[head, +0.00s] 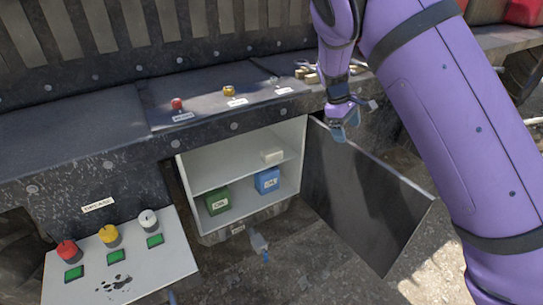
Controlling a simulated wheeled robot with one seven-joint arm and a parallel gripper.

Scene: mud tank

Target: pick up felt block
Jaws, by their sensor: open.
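A small cream block (272,156), which looks like the felt block, lies on the upper shelf of the open white cabinet (200,182), toward the right side. My gripper (345,126) is up and to the right of the block, by the top edge of the open cabinet door. It is open, with nothing visible between its blue-tipped fingers. The gripper is apart from the block, and nothing covers the block in this view.
A green box (217,201) and a blue box (267,181) stand on the lower shelf. The dark door (362,200) is swung open to the right. A bottle-like object (259,243) is below the cabinet. A button panel (135,268) juts out at lower left.

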